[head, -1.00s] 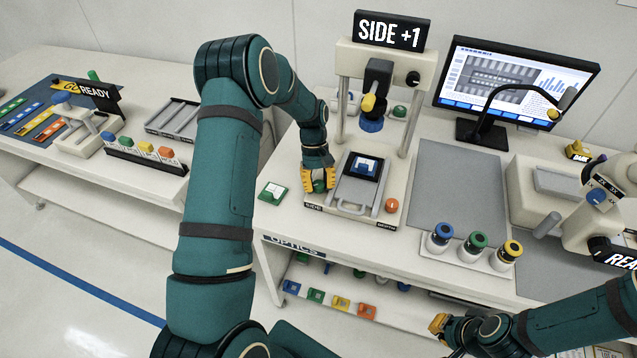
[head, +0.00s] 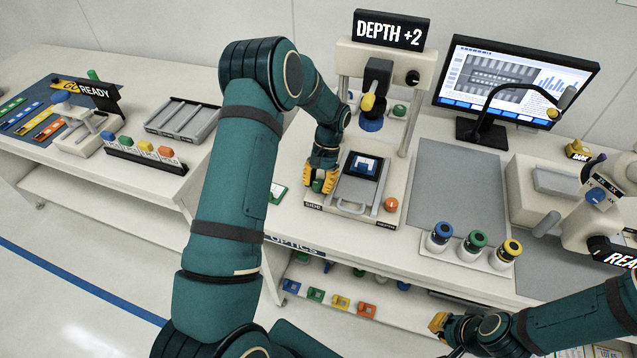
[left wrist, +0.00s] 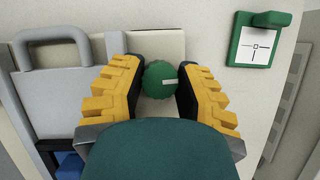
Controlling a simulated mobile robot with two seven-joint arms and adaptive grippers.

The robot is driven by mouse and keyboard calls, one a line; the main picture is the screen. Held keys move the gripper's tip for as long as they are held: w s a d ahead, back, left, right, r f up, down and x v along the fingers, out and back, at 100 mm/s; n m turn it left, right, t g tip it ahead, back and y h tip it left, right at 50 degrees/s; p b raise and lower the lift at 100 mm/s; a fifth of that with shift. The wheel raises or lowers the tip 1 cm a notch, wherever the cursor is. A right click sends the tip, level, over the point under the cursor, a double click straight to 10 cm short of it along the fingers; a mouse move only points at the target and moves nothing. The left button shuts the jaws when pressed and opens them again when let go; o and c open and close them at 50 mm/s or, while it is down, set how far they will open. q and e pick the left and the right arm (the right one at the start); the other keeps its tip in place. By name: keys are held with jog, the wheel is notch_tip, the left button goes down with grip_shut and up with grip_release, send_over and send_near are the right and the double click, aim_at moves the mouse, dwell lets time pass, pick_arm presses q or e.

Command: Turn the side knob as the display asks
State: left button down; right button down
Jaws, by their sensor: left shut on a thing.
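The display (head: 391,31) above the machine reads "DEPTH +2". The green side knob (left wrist: 160,79) has a white pointer line that lies nearly level, toward the right in the left wrist view. My left gripper (head: 319,184) has its yellow-padded fingers on both sides of the knob, shut on it; it also shows in the left wrist view (left wrist: 158,82).
The machine's drawer-like tray (head: 350,208) is just right of the left gripper. An orange button (head: 390,204) sits at its front right. A green card (left wrist: 255,52) lies beside the knob. Three capped jars (head: 474,246) stand to the right.

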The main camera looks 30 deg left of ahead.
pick_arm(q)
jog(key=shift+s+f, duration=0.1)
jog(key=shift+f, duration=0.05)
dwell(0.4)
jog(key=c, duration=0.6)
grip_release()
jog(key=v, duration=1.2)
